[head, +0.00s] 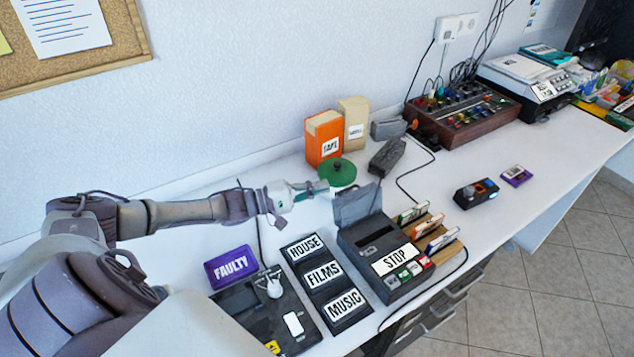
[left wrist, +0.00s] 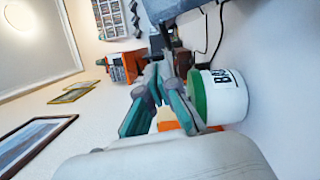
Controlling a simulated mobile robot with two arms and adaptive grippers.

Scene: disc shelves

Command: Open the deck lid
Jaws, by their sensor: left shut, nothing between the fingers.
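The deck (head: 385,255) is a dark box on the table with a STOP label and a row of coloured keys. A grey panel that looks like its lid (head: 357,206) stands raised at the deck's back edge. My left gripper (head: 318,187) is shut and empty, just left of and behind this panel, beside a round green-topped tub (head: 337,172). In the left wrist view the gripper (left wrist: 158,78) has its fingers together, next to the white tub (left wrist: 227,98) with the green lid. I cannot tell whether the fingers touch the tub. My right gripper is not in view.
Left of the deck lie the HOUSE, FILMS and MUSIC slots (head: 324,275), a purple FAULTY tray (head: 231,265) and a black device (head: 275,315). Several cassettes stand in a wooden rack (head: 437,238) at right. Orange (head: 323,140) and tan boxes (head: 354,124) stand behind.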

